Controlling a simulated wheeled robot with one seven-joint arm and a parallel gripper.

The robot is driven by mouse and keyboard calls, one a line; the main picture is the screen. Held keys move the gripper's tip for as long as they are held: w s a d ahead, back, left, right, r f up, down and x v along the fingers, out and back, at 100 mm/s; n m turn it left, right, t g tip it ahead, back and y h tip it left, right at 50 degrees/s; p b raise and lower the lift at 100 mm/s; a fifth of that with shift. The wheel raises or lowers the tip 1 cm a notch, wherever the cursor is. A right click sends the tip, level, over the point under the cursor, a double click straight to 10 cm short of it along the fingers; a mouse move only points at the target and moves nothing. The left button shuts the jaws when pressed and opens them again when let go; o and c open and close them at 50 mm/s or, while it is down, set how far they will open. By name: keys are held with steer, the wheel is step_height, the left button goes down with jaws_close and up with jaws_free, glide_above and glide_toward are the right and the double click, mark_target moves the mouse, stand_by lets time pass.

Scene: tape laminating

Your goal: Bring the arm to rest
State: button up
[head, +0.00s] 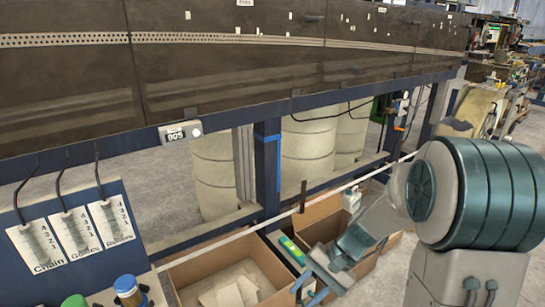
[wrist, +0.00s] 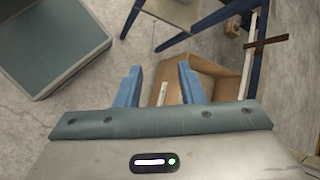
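My gripper (head: 310,290) hangs at the lower right of the head view, in front of the cardboard boxes. In the wrist view my gripper (wrist: 159,82) shows two blue fingers standing apart, with nothing held between them. My arm is bent, with its large grey and teal joint at the right of the head view. Floor and part of a cardboard box (wrist: 210,72) show beyond the fingers.
An open cardboard box (head: 190,280) with papers stands left of my gripper, and another box (head: 318,232) is behind it. A dark machine (head: 230,70) on a blue frame (head: 268,170) runs across the back. Bottles (head: 130,290) stand at lower left.

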steer(key=s+d+r+n+t+h+p, duration=0.2)
steer(key=s+r+p, duration=0.3)
steer(key=r, duration=0.6)
steer(key=s+d+r+n+t+h+p, duration=0.3)
steer(key=s+d+r+h+p, duration=0.1)
steer(key=r, duration=0.7)
steer(key=shift+s+d+n+h+p, duration=0.35)
steer(key=shift+d+h+p, duration=0.25)
steer(key=shift+h+p, duration=0.35)
steer(key=shift+o, duration=0.2)
